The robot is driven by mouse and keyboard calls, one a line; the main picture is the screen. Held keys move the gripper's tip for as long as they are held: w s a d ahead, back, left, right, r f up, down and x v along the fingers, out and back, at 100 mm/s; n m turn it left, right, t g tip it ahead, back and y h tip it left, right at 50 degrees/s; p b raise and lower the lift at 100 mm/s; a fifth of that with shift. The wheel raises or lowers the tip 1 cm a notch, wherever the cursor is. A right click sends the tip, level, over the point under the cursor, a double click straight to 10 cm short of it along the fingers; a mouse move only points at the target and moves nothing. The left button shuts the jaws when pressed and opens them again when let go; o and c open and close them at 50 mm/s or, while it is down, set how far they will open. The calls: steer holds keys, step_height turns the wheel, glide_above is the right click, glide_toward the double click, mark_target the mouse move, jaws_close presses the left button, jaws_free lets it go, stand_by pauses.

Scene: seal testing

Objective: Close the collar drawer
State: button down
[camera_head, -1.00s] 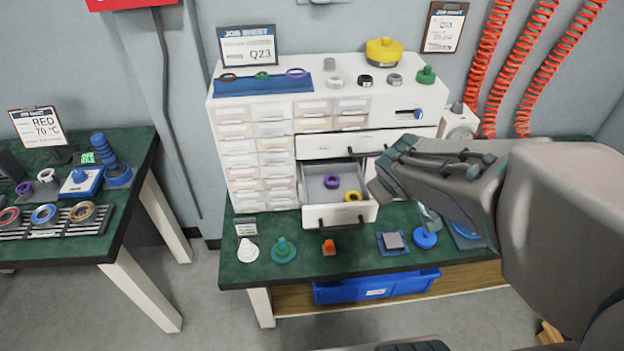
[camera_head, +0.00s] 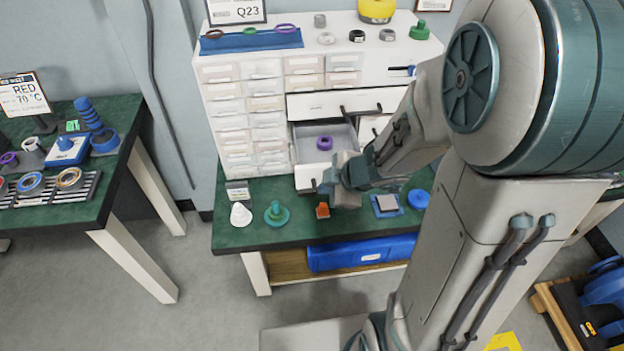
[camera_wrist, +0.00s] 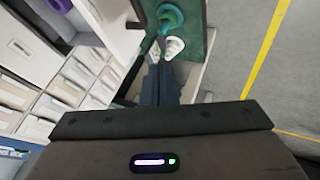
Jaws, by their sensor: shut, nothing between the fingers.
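The white collar drawer (camera_head: 308,178) stands pulled out of the white cabinet in the head view. A purple ring (camera_head: 325,143) lies in it; my arm hides its right part. My gripper (camera_head: 326,187) is shut and empty, just in front of the drawer front. I cannot tell whether it touches the front. In the wrist view the shut fingers (camera_wrist: 158,84) point toward the bench top, beside the white drawer front (camera_wrist: 118,22). The purple ring (camera_wrist: 60,5) shows at that view's top left edge.
Another wide drawer (camera_head: 330,104) above appears shut. On the green bench top (camera_head: 258,238) stand a white cone (camera_head: 240,214), a green knobbed part (camera_head: 277,214), an orange part (camera_head: 322,211) and a blue disc (camera_head: 418,199). A blue bin (camera_head: 350,255) sits below.

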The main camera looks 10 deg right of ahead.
steer(key=b, duration=0.3)
glide_toward(299, 186)
step_height(299, 186, down, 3)
steer(key=a, duration=0.2)
steer(key=shift+w+d+f, duration=0.1)
steer(key=shift+w, duration=0.45)
steer(key=shift+w+d+f, duration=0.15)
steer(key=shift+w, duration=0.35)
